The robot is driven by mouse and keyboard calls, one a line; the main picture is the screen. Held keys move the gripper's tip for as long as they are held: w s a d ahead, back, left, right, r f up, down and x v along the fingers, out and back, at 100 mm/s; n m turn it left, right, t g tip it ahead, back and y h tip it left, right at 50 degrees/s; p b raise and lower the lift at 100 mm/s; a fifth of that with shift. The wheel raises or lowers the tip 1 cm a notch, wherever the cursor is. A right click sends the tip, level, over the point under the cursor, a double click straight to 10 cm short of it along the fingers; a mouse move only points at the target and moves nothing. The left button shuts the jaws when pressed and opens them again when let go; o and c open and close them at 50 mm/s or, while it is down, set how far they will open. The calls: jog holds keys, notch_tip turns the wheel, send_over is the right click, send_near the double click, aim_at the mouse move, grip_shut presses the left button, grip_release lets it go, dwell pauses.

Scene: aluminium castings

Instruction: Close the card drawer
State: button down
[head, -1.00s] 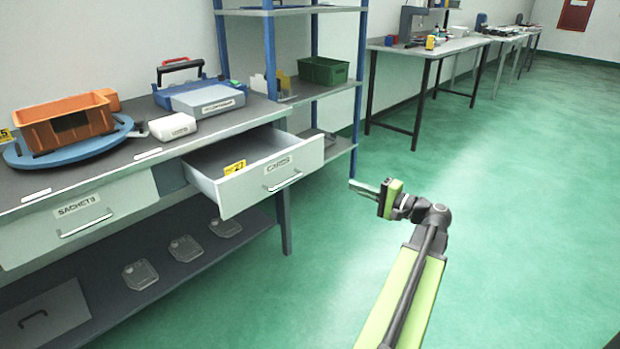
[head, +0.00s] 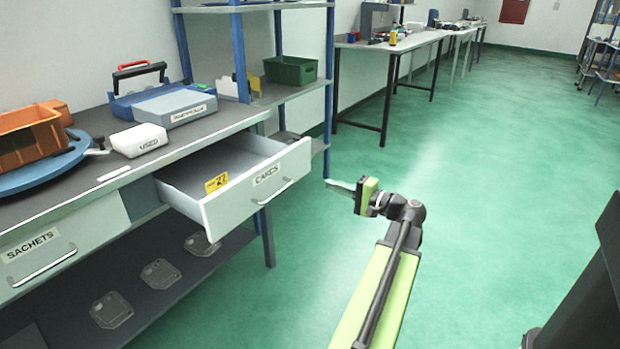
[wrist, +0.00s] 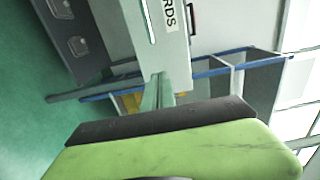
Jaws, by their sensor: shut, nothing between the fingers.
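The card drawer (head: 240,192), labelled CARDS, stands pulled out of the bench in the head view. It has a white front with a bar handle and holds a yellow tag marked 27 (head: 217,183). My gripper (head: 338,187) is shut and empty, in the air to the right of the drawer front and apart from it in the head view. In the wrist view the shut fingers (wrist: 158,92) point toward the drawer front (wrist: 165,45), which shows part of its label and handle. I cannot tell the exact gap there.
The SACHETS drawer (head: 45,250) at left looks shut. The bench top (head: 95,175) bears an orange bin, a white USED box and a blue case. A blue-post shelf (head: 328,90) stands behind the drawer.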

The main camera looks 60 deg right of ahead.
aim_at(292, 170)
jog(key=w, duration=0.8)
jog(key=w+d, duration=0.1)
jog(key=w, duration=0.4)
jog(key=shift+d, duration=0.1)
